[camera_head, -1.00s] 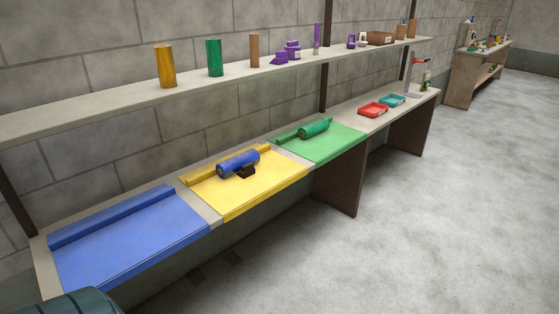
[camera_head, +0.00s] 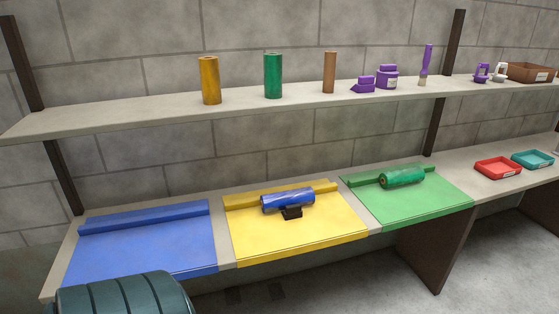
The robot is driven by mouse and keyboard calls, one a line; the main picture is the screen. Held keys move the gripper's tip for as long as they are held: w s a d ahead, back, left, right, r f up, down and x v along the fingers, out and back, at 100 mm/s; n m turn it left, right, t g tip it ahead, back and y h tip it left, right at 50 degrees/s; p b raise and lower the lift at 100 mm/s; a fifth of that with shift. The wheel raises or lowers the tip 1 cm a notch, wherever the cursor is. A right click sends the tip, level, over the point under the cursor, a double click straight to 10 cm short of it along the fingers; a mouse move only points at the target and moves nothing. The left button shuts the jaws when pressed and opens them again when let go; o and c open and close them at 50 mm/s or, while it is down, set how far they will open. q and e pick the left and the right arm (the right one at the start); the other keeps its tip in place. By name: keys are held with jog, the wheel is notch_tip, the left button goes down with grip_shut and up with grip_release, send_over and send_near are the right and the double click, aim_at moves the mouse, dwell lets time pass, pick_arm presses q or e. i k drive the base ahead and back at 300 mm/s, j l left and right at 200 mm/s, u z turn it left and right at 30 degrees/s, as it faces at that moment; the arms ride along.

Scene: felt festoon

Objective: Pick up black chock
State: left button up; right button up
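The black chock (camera_head: 292,213) is a small dark block on the yellow mat (camera_head: 300,242). It sits at the front side of a blue roll (camera_head: 287,200) and appears to touch it. The blue roll lies in front of the yellow raised bar at the mat's back edge. Neither of my grippers shows in the view.
A blue mat (camera_head: 140,247) lies left and a green mat (camera_head: 425,206) with a green roll (camera_head: 402,177) lies right. Red (camera_head: 498,168) and teal (camera_head: 533,160) trays stand further right. The shelf above (camera_head: 150,118) holds upright rolls and purple items.

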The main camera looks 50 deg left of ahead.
aim_at(295, 211)
jog(key=i+l+u, duration=0.15)
jog(key=i+u, duration=0.25)
jog(key=i+l+u, duration=0.3)
jog(key=u, duration=0.15)
jog(key=i+l+u, duration=0.4)
